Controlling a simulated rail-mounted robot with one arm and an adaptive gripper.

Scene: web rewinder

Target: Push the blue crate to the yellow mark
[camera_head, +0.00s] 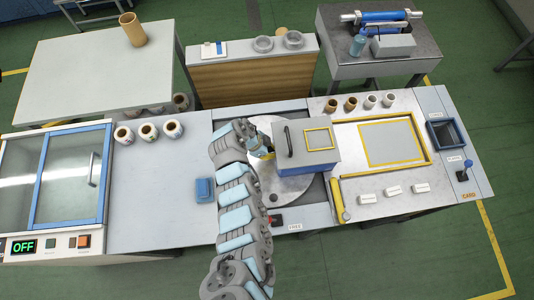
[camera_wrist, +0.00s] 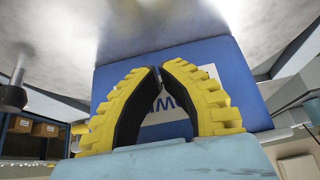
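The blue crate (camera_head: 312,170) has a grey top with a dark handle and a small yellow square outline. It stands on the round metal plate (camera_head: 285,190), right of my gripper (camera_head: 262,153). In the wrist view, the crate's blue face (camera_wrist: 225,60) with a white label fills the middle behind my gripper (camera_wrist: 160,71). The yellow fingers' tips meet, with nothing seen between them. I cannot tell whether they touch the crate. A larger yellow rectangle outline (camera_head: 364,146), likely the yellow mark, lies on the grey panel to the right of the crate.
A yellow rail (camera_head: 385,172) edges the right panel, and a yellow post (camera_head: 338,200) stands at its near left corner. Several small rolls (camera_head: 351,103) line its back. A blue-framed bin (camera_head: 446,134) is far right. The area inside the yellow outline is clear.

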